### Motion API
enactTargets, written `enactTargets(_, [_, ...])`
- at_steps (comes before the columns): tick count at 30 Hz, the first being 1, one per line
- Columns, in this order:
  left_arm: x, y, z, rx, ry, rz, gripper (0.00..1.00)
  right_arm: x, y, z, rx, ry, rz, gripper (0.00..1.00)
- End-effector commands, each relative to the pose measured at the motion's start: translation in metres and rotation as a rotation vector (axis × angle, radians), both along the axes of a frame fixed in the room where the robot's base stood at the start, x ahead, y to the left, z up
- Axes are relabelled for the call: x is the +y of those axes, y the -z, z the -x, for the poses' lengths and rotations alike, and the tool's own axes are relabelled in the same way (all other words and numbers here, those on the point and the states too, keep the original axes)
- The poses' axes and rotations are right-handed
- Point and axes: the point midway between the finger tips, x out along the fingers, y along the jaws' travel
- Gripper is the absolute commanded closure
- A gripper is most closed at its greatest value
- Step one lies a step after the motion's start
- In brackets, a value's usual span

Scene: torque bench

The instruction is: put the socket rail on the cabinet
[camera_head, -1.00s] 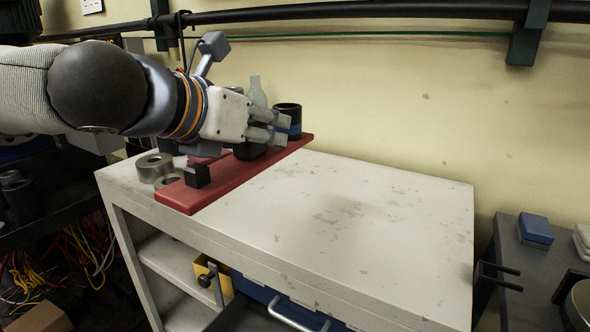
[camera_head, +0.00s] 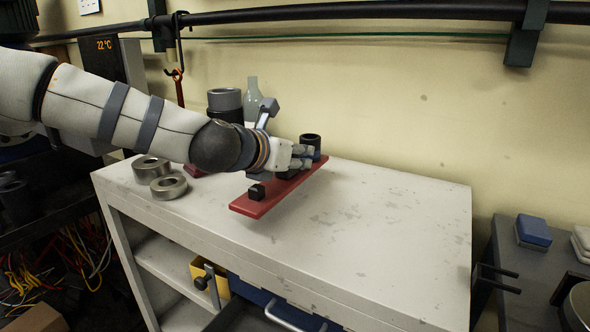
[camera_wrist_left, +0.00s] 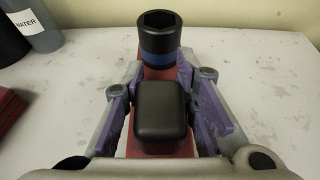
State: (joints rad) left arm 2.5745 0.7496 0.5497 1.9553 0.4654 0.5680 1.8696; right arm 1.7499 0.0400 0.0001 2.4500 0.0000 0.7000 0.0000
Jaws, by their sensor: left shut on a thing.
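The socket rail (camera_head: 262,204) is a long red bar with a small black block at its near end and a dark socket with a blue band (camera_head: 311,145) at its far end. The rail is over the left middle of the white cabinet top (camera_head: 400,215); I cannot tell whether it touches the surface. My left gripper (camera_head: 300,158) is shut on the rail's middle. In the left wrist view a black block (camera_wrist_left: 160,112) on the red rail (camera_wrist_left: 185,78) sits between the fingers (camera_wrist_left: 160,105), with the socket (camera_wrist_left: 159,40) beyond. My right gripper is not in view.
Two metal rings (camera_head: 168,186) lie on the cabinet's left end. A dark cylinder (camera_head: 225,103) and a pale bottle (camera_head: 253,98) stand behind my left arm. The cabinet top's right half is clear. A side bench with a blue box (camera_head: 534,230) is at the right.

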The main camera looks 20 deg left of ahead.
Motion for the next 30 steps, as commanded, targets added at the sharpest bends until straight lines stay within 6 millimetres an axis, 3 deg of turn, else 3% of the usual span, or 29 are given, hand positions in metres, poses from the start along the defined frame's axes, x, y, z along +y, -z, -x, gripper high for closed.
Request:
enactTargets(5, [0.000, 0.032, -0.003, 0.003, 0.000, 0.000, 1.00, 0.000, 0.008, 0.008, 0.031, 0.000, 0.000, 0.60])
enactTargets(17, [0.000, 0.034, -0.002, -0.004, -0.001, 0.000, 1.00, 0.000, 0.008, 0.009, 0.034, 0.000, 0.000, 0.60])
enactTargets(18, [0.000, 0.036, -0.002, 0.000, -0.001, 0.001, 0.71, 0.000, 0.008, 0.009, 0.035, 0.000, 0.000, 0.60])
enactTargets(21, [0.000, 0.035, -0.001, -0.001, -0.001, 0.000, 0.54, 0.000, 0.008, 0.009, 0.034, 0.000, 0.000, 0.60])
enactTargets(30, [0.000, 0.033, -0.002, -0.002, -0.001, -0.001, 0.54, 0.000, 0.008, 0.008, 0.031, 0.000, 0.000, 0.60])
